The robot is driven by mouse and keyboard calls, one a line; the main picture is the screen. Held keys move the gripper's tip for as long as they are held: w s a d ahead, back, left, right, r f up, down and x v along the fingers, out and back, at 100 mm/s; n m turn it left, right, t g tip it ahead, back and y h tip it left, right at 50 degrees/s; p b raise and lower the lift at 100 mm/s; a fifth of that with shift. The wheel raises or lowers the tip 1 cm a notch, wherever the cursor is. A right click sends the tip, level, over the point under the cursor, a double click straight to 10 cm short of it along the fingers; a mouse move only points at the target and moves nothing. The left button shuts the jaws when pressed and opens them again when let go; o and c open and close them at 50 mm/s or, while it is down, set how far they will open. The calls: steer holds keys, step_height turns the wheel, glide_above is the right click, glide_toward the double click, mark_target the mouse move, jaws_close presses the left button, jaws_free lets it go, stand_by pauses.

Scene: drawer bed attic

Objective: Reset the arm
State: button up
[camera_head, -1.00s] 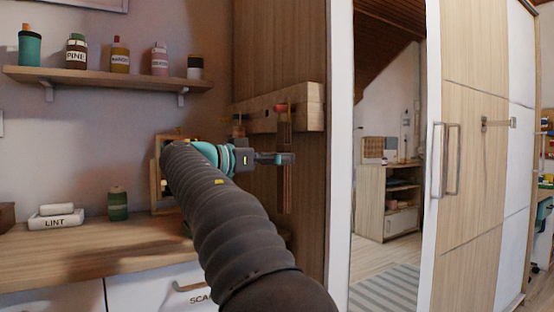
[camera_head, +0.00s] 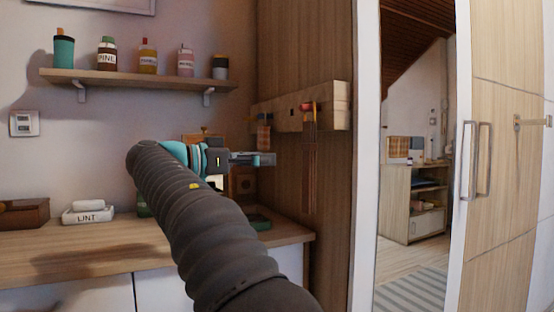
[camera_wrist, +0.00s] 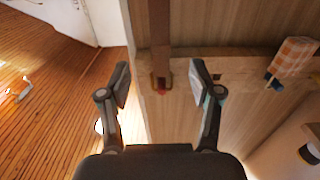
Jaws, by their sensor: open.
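My arm reaches up from the bottom of the head view, bent at the elbow, with the forearm pointing right. My gripper (camera_head: 268,159) is in front of the tall wooden panel, left of a brown strap (camera_head: 310,165) hanging from a wooden rail (camera_head: 335,108). In the wrist view my gripper (camera_wrist: 158,85) is open, with its two fingers apart and nothing between them. The strap (camera_wrist: 159,25) and a red peg (camera_wrist: 162,84) show beyond the fingertips. Whether the gripper touches anything cannot be told, but no contact shows.
A wooden counter (camera_head: 60,246) with a LINT box (camera_head: 88,216) lies at left. A shelf (camera_head: 130,79) above it carries several bottles. An orange checked cloth (camera_wrist: 295,55) hangs on the rail.

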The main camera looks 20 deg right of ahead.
steer(key=shift+a, duration=0.5)
steer(key=s+d+f+n+t+y, duration=0.2)
steer(key=s+f+n+y, duration=0.3)
steer(key=f, duration=0.4)
steer(key=s+d+f+n+t+y, duration=0.1)
steer(key=s+f+n+t+y, duration=0.15)
steer(key=s+f+n, duration=0.45)
steer(key=s+a+f+n+y, duration=0.2)
steer(key=s+a+f+y, duration=0.1)
steer(key=s+f, duration=0.2)
steer(key=s+a+f+n+y+p, duration=0.1)
steer(key=s+a+f+y, duration=0.3)
steer(key=f, duration=0.6)
steer(key=s+a+f+n+y, duration=0.2)
steer(key=s+a+f+y, duration=0.1)
steer(key=s+f, duration=0.4)
steer(key=shift+a+f+n, duration=0.3)
steer(key=shift+a+f, duration=0.15)
steer(key=shift+f, duration=0.2)
steer(key=shift+t+y, duration=0.25)
